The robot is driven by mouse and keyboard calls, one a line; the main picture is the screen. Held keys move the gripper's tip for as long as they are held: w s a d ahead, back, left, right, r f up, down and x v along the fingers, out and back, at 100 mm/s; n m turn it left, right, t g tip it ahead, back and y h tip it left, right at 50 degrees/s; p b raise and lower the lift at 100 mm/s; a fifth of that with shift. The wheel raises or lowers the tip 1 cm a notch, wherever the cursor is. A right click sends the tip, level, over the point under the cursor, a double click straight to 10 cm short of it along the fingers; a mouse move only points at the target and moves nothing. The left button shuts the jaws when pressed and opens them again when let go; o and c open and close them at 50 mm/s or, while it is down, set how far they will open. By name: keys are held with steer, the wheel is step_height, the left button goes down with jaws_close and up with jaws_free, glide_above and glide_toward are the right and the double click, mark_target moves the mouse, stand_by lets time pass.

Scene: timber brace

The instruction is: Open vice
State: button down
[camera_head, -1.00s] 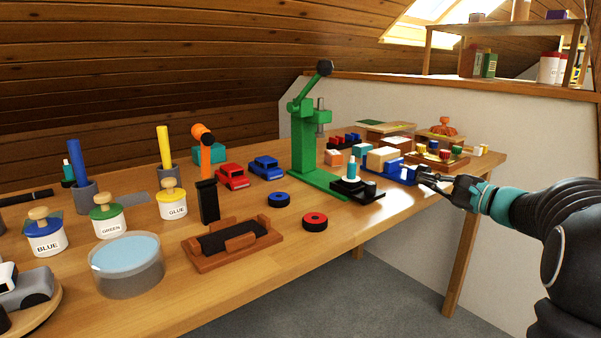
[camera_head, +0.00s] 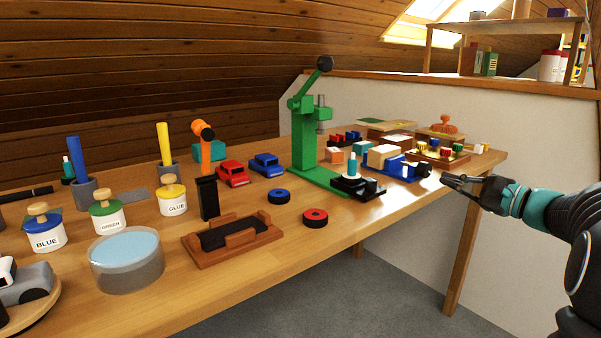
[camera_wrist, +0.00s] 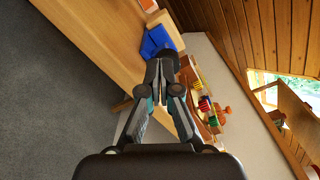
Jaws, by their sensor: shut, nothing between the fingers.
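The blue vice (camera_head: 401,168) stands near the front right edge of the table, with a pale wooden block (camera_head: 382,154) at its left part. I cannot tell from here how wide the vice's jaws stand. In the wrist view the blue vice (camera_wrist: 156,40) lies just beyond my fingertips. My gripper (camera_head: 447,180) is shut and empty, to the right of the vice's end piece, with a small gap seen in the head view. Its fingers also show in the wrist view (camera_wrist: 161,62).
A green press (camera_head: 306,140) and a black stand with a teal bottle (camera_head: 351,166) are left of the vice. A wooden tray (camera_head: 438,156) with coloured pegs lies behind it. The table's edge is near my gripper; the space in front is open floor.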

mark_target(424, 170)
steer(key=w, duration=0.1)
steer(key=w+a+r+p, duration=0.1)
steer(key=w, duration=0.1)
steer(key=w+r, duration=0.1)
steer(key=w, duration=0.1)
steer(key=shift+a+p, duration=0.35)
steer(key=shift+w+a, duration=0.15)
steer(key=shift+a, duration=0.05)
steer(key=shift+w+a, duration=0.1)
steer(key=shift+w, duration=0.05)
steer(key=shift+w+a+r, duration=0.1)
steer(key=shift+r, duration=0.05)
steer(key=shift+a+f+b, duration=0.15)
steer(key=shift+f+b, duration=0.4)
steer(key=shift+b, duration=0.2)
stand_by(0.4)
steer(key=shift+a+f+b, duration=0.2)
steer(key=shift+a+b, duration=0.2)
steer(key=shift+a, duration=0.05)
steer(key=shift+s+d+f+b, duration=0.2)
steer(key=shift+d+b, duration=0.05)
steer(key=shift+b, duration=0.2)
